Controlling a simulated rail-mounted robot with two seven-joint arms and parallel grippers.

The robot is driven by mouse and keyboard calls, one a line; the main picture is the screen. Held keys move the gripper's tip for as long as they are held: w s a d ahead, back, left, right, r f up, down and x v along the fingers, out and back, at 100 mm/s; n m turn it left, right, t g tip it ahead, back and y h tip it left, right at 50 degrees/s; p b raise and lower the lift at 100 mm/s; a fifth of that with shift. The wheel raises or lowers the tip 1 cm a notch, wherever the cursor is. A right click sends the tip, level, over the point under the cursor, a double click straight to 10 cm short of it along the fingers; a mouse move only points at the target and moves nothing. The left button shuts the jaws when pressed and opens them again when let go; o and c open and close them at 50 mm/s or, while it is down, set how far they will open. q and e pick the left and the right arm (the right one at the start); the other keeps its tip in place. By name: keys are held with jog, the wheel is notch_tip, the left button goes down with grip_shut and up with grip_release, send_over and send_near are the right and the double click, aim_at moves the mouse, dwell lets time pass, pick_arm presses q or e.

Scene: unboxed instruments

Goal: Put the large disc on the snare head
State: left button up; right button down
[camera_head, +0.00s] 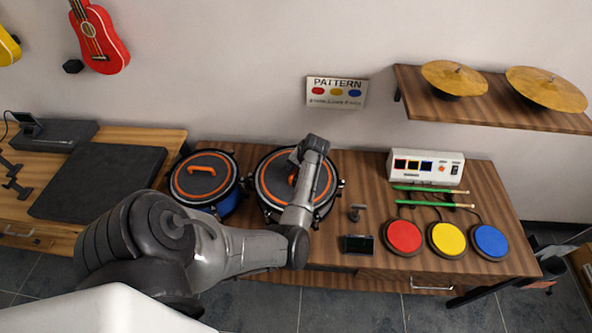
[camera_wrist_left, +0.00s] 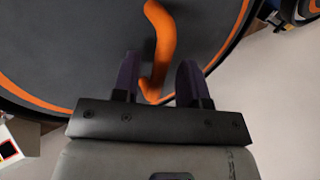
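A large dark disc with an orange ring (camera_head: 267,187) and an orange handle (camera_head: 293,178) lies over the top of the right-hand drum. A smaller dark disc with an orange ring (camera_head: 185,184) and an orange handle lies on the blue drum (camera_head: 229,204) to its left. My left gripper (camera_wrist_left: 158,82) is over the large disc; its fingers are apart on either side of one end of the orange handle (camera_wrist_left: 160,40). A gap shows beside the handle. My left wrist hides part of this disc in the head view. The drum head under the disc is hidden. My right gripper is not in view.
Right of the drums stand a white control box (camera_head: 426,167), green sticks (camera_head: 432,190), a small dark screen (camera_head: 358,244) and red (camera_head: 403,236), yellow and blue pads. A shelf (camera_head: 490,112) with cymbals hangs above. A bare dark mat (camera_head: 98,182) lies on the left table.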

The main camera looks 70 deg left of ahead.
pick_arm(q)
jog(key=p+v, duration=0.1)
jog(key=v, duration=1)
jog(key=s+d+f+m+t+h, duration=0.1)
jog(key=s+d, duration=0.4)
jog(key=d, duration=0.7)
jog(key=s+d+f+m+t+h, duration=0.1)
jog(key=s+d+m+t, duration=0.2)
jog(key=d, duration=1)
jog(key=s+d+f+m+t+h, duration=0.1)
jog(key=s+d+f+m+t, duration=0.1)
jog(key=s+d+m, duration=0.5)
jog(key=s+d+t, duration=0.1)
jog(key=d, duration=0.5)
jog(key=shift+d+h, duration=0.25)
jog(key=shift+h, duration=0.05)
jog(key=shift+s, duration=0.15)
notch_tip(320, 180, up, 21)
jog(key=p, duration=2.1)
jog(key=shift+r, duration=0.1)
